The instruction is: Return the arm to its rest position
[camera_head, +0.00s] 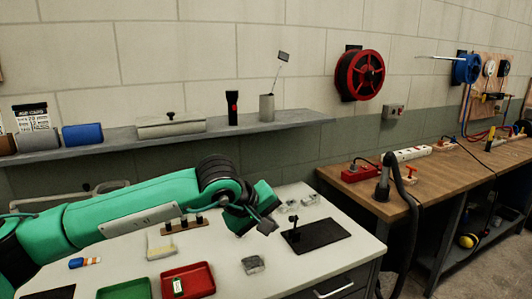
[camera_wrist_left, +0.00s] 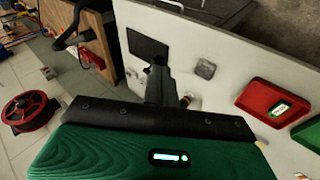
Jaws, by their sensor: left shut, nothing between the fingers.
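My left arm, green with black joints, reaches in from the left over the white worktop (camera_head: 230,272) in the head view. My left gripper (camera_head: 268,226) is above the worktop, just left of a black mat (camera_head: 318,234). Its dark fingers are shut with nothing between them. In the left wrist view, the gripper's fingers (camera_wrist_left: 160,88) point over the worktop, close to the black mat (camera_wrist_left: 148,44) in the picture. My right gripper is in neither view.
A red tray (camera_head: 188,281), a green tray (camera_head: 125,290) and a grey block (camera_head: 253,264) lie on the worktop. A grey shelf (camera_head: 220,129) runs along the wall behind. A wooden bench (camera_head: 440,172) stands right, with a black hose (camera_head: 408,195) hanging near its edge.

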